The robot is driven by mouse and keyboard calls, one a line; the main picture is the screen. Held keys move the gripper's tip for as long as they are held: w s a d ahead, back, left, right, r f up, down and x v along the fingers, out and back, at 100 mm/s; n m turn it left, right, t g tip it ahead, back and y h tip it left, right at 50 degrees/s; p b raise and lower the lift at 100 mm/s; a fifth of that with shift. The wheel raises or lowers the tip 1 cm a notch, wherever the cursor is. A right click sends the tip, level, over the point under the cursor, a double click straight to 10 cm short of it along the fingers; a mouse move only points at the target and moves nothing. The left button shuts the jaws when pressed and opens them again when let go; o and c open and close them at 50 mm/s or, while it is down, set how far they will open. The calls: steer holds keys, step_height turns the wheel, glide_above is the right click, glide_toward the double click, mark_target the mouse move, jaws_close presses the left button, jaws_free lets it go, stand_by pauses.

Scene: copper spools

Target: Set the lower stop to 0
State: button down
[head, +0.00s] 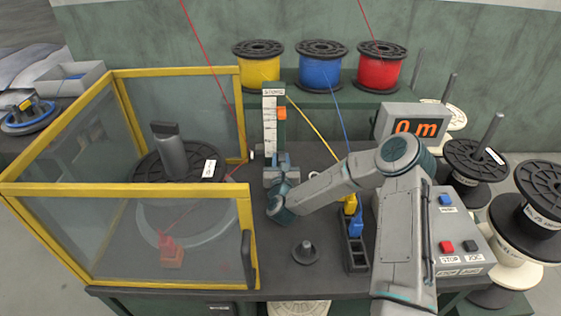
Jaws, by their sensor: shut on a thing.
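A white upright scale (270,118) with dark marks stands at the middle of the bench, with a small sign on top. An orange stop (282,113) sits on the scale's right edge, in its upper half. My gripper (277,160) is at the foot of the scale, below the orange stop. It is shut at the place of the lower stop, which my gripper hides. The scale's lowest marks are hidden too, so I cannot read the stop's setting.
A yellow-framed clear guard (128,189) encloses a dark spool (178,165) at left. Yellow, blue and red wire spools (380,66) stand behind. A button panel (450,240) and a dark holder (355,255) are at right.

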steer(key=shift+d+f, duration=0.3)
steer(key=shift+f, duration=0.1)
steer(key=c, duration=1.2)
jaws_free()
steer(key=shift+d, duration=0.15)
steer(key=shift+c, duration=0.2)
steer(key=shift+a+r, duration=0.15)
steer(key=shift+a, duration=0.2)
steer(key=shift+s, duration=0.15)
steer(key=s+b, duration=0.1)
steer(key=s, duration=1.2)
steer(key=shift+s, duration=0.3)
